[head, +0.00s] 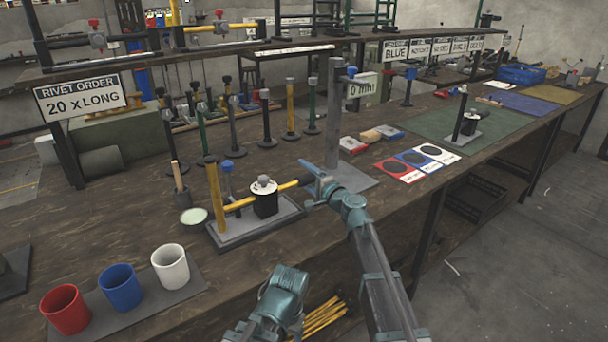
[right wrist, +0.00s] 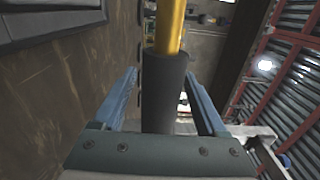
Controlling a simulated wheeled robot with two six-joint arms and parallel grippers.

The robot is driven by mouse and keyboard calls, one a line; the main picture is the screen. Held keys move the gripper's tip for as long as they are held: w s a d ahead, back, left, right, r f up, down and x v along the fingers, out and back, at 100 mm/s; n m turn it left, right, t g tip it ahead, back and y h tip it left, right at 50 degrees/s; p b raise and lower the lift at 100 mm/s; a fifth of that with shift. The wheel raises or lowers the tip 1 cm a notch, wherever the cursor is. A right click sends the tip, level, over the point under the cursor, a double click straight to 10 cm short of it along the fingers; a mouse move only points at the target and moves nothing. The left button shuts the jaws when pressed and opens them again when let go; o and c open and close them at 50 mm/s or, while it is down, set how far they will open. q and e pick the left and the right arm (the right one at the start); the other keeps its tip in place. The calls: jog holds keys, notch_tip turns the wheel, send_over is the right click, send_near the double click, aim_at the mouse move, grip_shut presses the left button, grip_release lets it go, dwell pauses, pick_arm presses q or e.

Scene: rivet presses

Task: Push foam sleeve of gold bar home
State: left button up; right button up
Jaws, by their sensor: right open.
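The gold bar (head: 288,186) lies level across a small press on a grey base plate, passing by a black block with a white top. In the right wrist view the gold bar (right wrist: 169,28) comes out of the far end of a dark grey foam sleeve (right wrist: 164,85). My right gripper (head: 312,183) is at the bar's right end and largely hides the sleeve in the head view. In the right wrist view my right gripper (right wrist: 160,75) is open, with one blue finger on each side of the sleeve. My left gripper's fingers are not visible.
A tall grey post (head: 334,115) on a base plate stands just behind my right gripper. A blue-topped post (head: 227,178) stands behind the bar. Red (head: 65,308), blue (head: 119,287) and white (head: 170,265) cups sit at the front left.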

jog(key=shift+w+a, duration=0.15)
jog(key=shift+w, duration=0.05)
grip_shut()
dwell(0.4)
dwell(1.0)
